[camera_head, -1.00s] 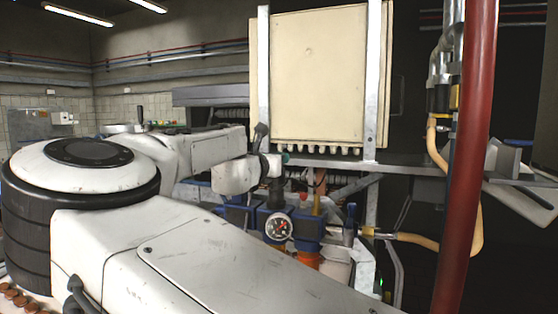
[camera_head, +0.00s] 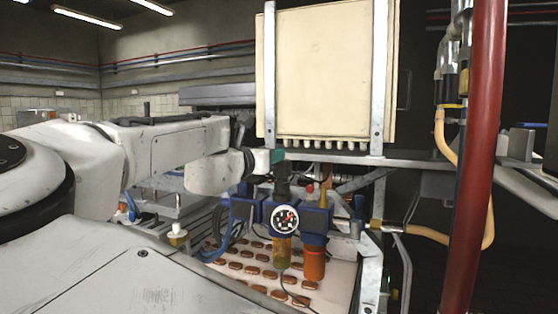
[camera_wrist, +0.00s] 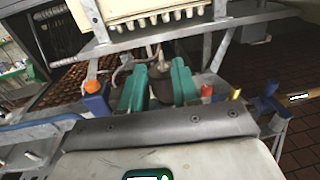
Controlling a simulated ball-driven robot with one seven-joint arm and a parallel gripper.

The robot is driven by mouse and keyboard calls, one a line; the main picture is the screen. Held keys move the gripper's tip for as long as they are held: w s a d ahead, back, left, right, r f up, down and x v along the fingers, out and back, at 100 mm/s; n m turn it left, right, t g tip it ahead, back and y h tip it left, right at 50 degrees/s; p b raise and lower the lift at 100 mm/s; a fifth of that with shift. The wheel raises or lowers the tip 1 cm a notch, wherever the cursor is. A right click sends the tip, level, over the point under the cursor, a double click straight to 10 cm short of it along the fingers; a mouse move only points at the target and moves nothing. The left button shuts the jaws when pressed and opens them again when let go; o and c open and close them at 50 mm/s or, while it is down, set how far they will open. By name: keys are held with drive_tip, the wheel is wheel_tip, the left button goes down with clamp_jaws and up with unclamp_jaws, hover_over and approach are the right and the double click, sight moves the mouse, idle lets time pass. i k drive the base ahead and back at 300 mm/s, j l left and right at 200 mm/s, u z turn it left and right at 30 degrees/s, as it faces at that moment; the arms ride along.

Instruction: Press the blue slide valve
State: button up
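A blue pneumatic unit (camera_head: 316,222) with a round gauge (camera_head: 285,219) and orange-tinted bowls hangs below the cream cabinet. A small blue part, which looks like the slide valve (camera_head: 359,205), stands at its right end beside the yellow hose fitting. In the wrist view, a blue fitting (camera_wrist: 265,104) with a yellow hose lies right of my fingers. In the head view, one teal fingertip (camera_head: 277,156) shows above the gauge, left of the slide valve. The unit's body is mostly hidden behind my gripper in the wrist view.
A cream cabinet (camera_head: 328,72) on a metal frame is just above and behind my gripper. A red pipe (camera_head: 478,150) stands at the right. A yellow hose (camera_head: 425,237) curves near it. A tray with several brown biscuits (camera_head: 235,266) lies below.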

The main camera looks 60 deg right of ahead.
sight(357, 216)
drive_tip(key=k+j, duration=0.65)
drive_tip(key=k, duration=0.25)
